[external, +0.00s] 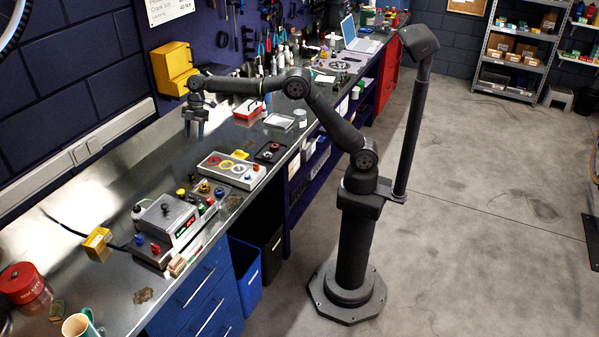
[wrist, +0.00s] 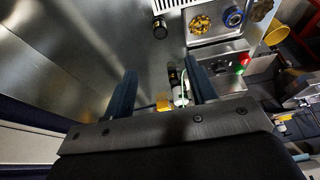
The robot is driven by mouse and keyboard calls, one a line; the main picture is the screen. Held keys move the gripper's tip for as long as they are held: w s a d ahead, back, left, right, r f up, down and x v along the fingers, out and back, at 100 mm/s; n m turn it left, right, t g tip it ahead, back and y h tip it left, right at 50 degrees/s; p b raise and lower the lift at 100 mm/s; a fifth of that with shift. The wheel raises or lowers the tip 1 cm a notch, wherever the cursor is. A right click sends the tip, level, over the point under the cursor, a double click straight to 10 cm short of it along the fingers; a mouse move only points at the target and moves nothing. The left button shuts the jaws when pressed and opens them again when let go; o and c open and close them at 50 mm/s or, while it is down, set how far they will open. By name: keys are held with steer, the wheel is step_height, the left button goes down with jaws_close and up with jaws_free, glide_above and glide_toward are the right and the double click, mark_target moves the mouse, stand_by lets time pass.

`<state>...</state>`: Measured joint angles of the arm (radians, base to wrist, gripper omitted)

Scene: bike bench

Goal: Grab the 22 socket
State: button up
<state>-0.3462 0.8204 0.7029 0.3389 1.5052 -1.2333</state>
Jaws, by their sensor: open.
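My gripper (external: 194,132) hangs over the steel bench near the wall, fingers pointing down. In the wrist view my gripper (wrist: 160,68) is open, and nothing is visibly held between its two dark fingers. A small black cylinder with yellowish marking (wrist: 160,27) stands on the bench ahead of the fingers and looks like a socket. Another dark piece with a yellow mark (wrist: 173,75) shows between the fingers, close to a white item (wrist: 180,91) and a small yellow item (wrist: 162,102). No size mark is readable, so I cannot tell which is the 22 socket.
A grey panel with coloured rings (external: 231,168) and a control box with a red display (external: 168,220) stand on the bench. A yellow wall box (external: 174,68) is behind my gripper. In the wrist view, bare steel (wrist: 75,65) lies to the left.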

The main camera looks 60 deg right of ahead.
steer(key=a+h, duration=0.3)
steer(key=a, duration=0.3)
steer(key=h, duration=0.1)
glide_above(191, 173)
steer(key=f, duration=1)
steer(key=shift+d+f, duration=0.3)
steer(key=shift+f, duration=0.1)
steer(key=shift+w+a+f, duration=0.1)
steer(key=shift+a+f, duration=0.05)
steer(key=shift+f, duration=1.4)
steer(key=shift+a+f, duration=0.1)
steer(key=shift+f, duration=1.4)
steer(key=c, duration=1.1)
